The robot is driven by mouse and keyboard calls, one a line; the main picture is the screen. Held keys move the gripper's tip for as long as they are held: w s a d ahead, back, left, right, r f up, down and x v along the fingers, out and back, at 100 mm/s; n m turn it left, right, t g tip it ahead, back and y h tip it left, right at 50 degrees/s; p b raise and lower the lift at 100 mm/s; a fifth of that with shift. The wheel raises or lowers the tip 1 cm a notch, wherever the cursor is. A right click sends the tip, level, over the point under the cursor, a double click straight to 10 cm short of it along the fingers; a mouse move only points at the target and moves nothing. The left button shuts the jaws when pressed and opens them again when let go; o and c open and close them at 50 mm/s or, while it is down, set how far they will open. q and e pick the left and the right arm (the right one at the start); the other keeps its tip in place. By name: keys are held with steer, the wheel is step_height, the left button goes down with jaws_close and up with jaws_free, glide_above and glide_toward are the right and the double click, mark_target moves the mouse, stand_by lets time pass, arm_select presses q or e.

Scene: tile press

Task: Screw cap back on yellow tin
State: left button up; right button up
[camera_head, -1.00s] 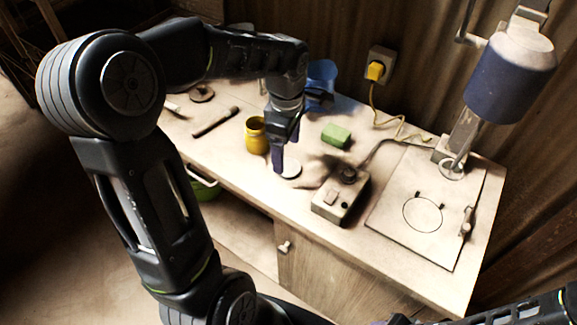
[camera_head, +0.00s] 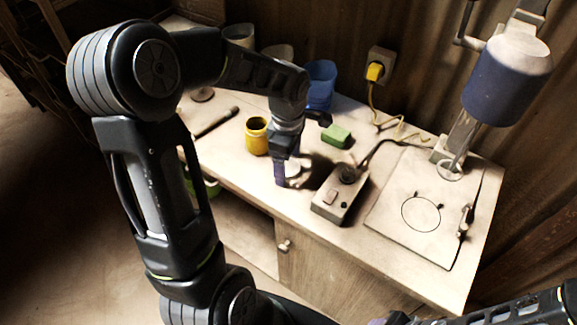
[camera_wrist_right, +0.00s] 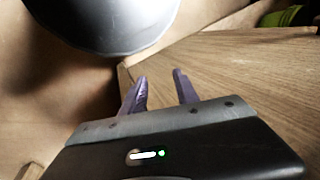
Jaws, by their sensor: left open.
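The yellow tin (camera_head: 257,140) stands upright on the bench with its dark mouth open. A pale round cap (camera_head: 294,170) lies flat on the bench to the right of the tin and nearer the front edge; the fingers partly hide it. My left gripper (camera_head: 289,174) is open and low over the bench at the cap, with a purple finger at the cap's left side. I cannot tell whether it touches the cap. My right gripper (camera_wrist_right: 158,92) shows in the right wrist view with its two purple fingers apart and nothing between them.
A grey control box (camera_head: 338,198) stands just right of the left gripper. A green block (camera_head: 336,135) and a blue cup (camera_head: 320,86) are behind it. A dark-handled tool (camera_head: 215,121) lies left of the tin. A press with a blue cylinder (camera_head: 505,82) stands at the right.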

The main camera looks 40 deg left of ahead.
mark_target(288, 166)
arm_select(q)
steer(key=shift+c, duration=0.2)
steer(key=c, duration=1.4)
steer(key=shift+o, duration=0.2)
step_height(288, 166, up, 10)
steer(key=b, duration=0.1)
